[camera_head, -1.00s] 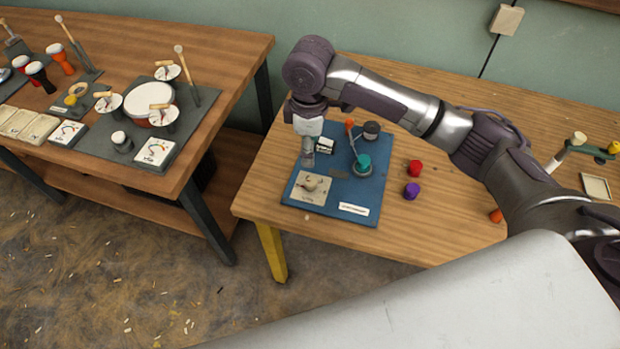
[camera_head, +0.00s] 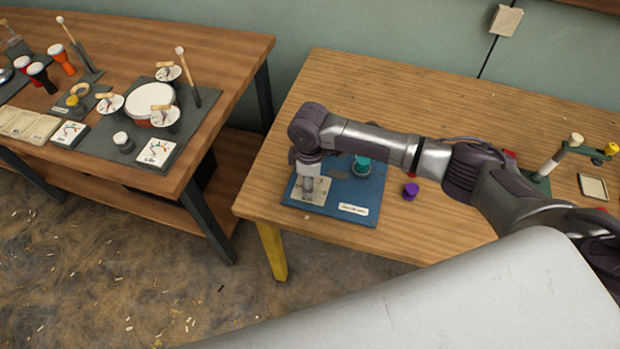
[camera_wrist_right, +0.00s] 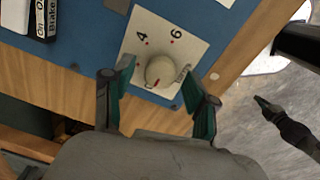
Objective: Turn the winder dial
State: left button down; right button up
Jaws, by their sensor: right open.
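The winder dial is a cream round knob (camera_wrist_right: 160,71) with a red mark, on a pale square plate (camera_wrist_right: 142,32) with printed numbers. The plate lies at a corner of the blue board (camera_head: 368,190). My right gripper (camera_head: 309,198) is low over this plate in the head view and covers the knob there. In the right wrist view my right gripper (camera_wrist_right: 159,92) is open, with its two green-padded fingers on either side of the knob. I cannot tell whether they touch it. A dark hooked shape at the wrist view's right looks like my left gripper (camera_wrist_right: 272,110), its jaws unclear.
A teal knob (camera_head: 361,166) and a white label (camera_head: 353,209) are on the board. A purple piece (camera_head: 410,191) lies right of it on the wooden table (camera_head: 340,90). A second table (camera_head: 215,60) with drums stands at left, across a gap.

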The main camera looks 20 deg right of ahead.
grip_shut()
jog(key=shift+r+m+p, duration=0.15)
jog(key=shift+m+p, duration=0.45)
jog(key=shift+p, duration=0.35)
jog(key=m+p, duration=0.5)
jog(key=shift+p, duration=0.35)
jog(key=m+p, duration=0.2)
jog(key=m, duration=0.1)
jog(key=shift+w+m+p, duration=0.1)
jog(key=shift+m+p, duration=0.85)
jog(key=shift+m, duration=0.25)
grip_release()
